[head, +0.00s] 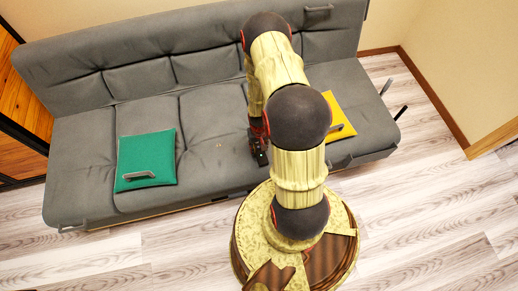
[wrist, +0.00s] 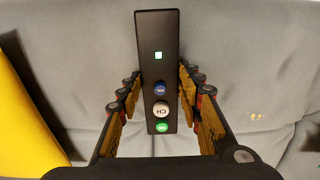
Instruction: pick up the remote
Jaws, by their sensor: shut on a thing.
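The remote (wrist: 158,70) is a long black bar with a lit green square and blue, white and green buttons. In the wrist view it stands between the fingers of my gripper (wrist: 158,98), which are shut on its sides. The grey sofa (wrist: 240,50) fills the background behind it; I cannot tell whether the remote touches the seat. In the head view my gripper (head: 260,155) is low over the sofa seat, right of its middle, partly behind my arm. The remote cannot be made out in the head view.
A green cushion (head: 147,160) with a grey handle-like object (head: 139,175) on it lies on the left seat. A yellow cushion (head: 341,118), partly behind my arm, lies on the right seat. The sofa back (head: 150,50) rises behind. Wooden floor (head: 440,210) is clear at right.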

